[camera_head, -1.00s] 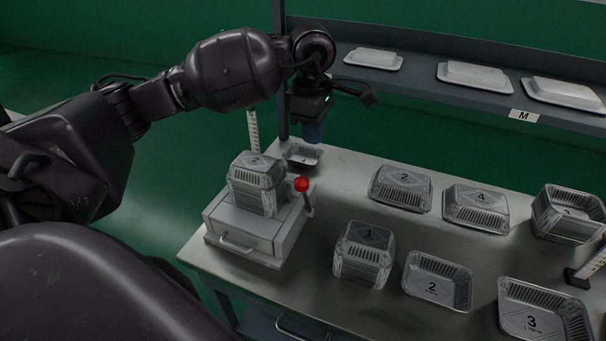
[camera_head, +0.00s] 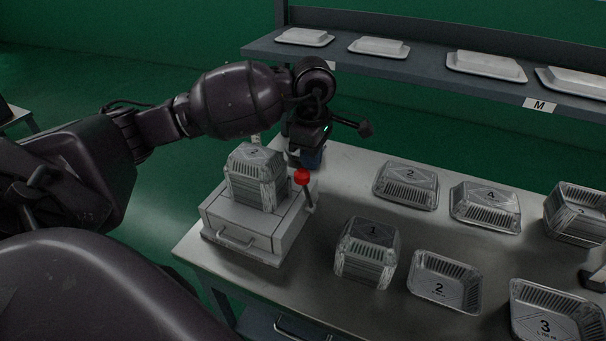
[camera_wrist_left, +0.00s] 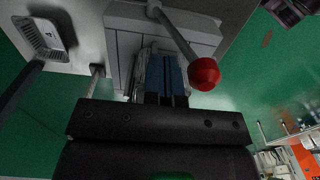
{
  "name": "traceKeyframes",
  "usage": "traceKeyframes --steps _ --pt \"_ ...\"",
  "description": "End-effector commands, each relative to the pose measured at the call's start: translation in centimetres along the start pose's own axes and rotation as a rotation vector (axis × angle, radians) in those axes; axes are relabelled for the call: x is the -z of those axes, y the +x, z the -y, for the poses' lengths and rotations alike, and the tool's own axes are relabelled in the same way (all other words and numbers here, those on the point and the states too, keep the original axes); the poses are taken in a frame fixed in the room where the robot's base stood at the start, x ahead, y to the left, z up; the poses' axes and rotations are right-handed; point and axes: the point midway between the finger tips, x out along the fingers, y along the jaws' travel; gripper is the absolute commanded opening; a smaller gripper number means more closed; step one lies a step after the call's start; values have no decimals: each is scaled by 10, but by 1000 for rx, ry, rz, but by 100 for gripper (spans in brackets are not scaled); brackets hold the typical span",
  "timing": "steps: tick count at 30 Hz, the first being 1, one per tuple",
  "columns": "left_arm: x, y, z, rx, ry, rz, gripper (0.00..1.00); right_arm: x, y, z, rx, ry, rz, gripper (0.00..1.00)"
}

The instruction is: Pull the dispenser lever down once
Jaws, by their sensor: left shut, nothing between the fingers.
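The dispenser (camera_head: 240,222) is a pale box at the table's left end, with a stack of foil trays (camera_head: 256,178) marked 2 on top. Its lever carries a red ball knob (camera_head: 303,177) on the right side and stands up. In the left wrist view the knob (camera_wrist_left: 204,74) hangs at the end of a thin rod, just right of my fingers. My left gripper (camera_head: 308,158) is beyond the knob in the head view, with blue fingers pointing down. The fingers (camera_wrist_left: 166,66) are shut, empty and apart from the knob.
A small tray (camera_wrist_left: 42,38) shows in the wrist view. A shelf (camera_head: 430,75) with white packs runs along the back.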

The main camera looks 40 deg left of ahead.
Motion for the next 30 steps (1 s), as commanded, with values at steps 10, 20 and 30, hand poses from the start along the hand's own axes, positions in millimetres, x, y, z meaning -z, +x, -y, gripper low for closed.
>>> traceKeyframes --steps 10,20,30 --pt "0 6 0 -2 0 0 0 0 0 0 0 0 -1 43" --pt "0 6 2 -1 0 0 0 -3 -2 0 -1 0 5 43" --pt "0 5 13 -1 0 -1 0 1 -4 -1 -1 -3 0 43"
